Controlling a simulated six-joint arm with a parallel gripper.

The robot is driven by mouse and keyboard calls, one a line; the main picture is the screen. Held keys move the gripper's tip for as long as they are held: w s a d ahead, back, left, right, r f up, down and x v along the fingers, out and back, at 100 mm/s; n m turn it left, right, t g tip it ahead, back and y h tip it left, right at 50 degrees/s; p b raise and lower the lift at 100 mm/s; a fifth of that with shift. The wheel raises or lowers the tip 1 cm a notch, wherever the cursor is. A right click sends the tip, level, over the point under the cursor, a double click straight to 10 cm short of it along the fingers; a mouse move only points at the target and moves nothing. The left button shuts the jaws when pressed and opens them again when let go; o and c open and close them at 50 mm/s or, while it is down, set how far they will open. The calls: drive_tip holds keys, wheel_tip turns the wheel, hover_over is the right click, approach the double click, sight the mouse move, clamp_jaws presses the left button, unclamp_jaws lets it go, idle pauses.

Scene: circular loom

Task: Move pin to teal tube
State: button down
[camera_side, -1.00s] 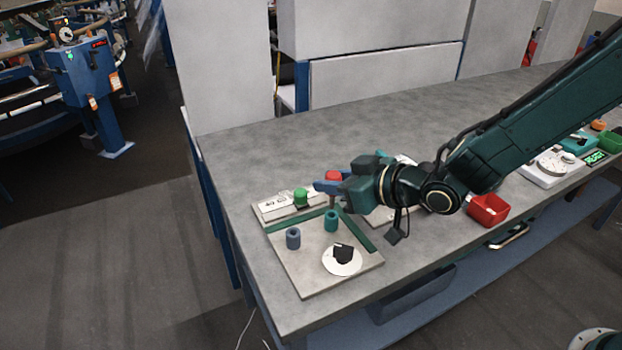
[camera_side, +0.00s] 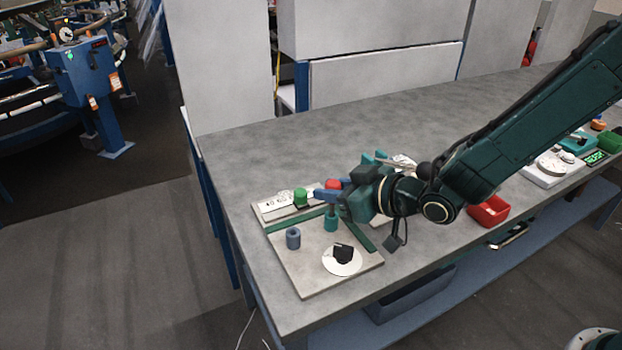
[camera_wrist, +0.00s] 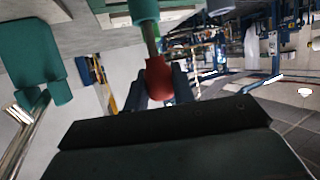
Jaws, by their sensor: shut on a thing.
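My gripper (camera_side: 331,190) is shut on the red-headed pin (camera_side: 333,184), with a blue finger on each side of its head. The teal tube (camera_side: 331,222) stands upright on the board, directly below the pin in the side view. In the wrist view the red head (camera_wrist: 158,80) sits between my fingers, and its shaft runs to the teal tube (camera_wrist: 144,10). The shaft lines up with the tube's mouth. I cannot tell whether the tip is inside or just above it.
A blue-grey tube (camera_side: 293,238) stands left on the board (camera_side: 303,275). A white disc (camera_side: 343,268) with a black piece lies in front. A green knob (camera_side: 300,197) is on the white block behind. A red bin (camera_side: 488,211) stands right.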

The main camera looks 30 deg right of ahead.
drive_tip(key=shift+f, duration=0.2)
idle(0.4)
drive_tip(key=shift+f, duration=1.3)
drive_tip(key=c, duration=1.1)
unclamp_jaws()
drive_tip(key=shift+s+r, duration=0.15)
drive_tip(key=v, duration=0.7)
drive_tip(key=shift+d, duration=0.1)
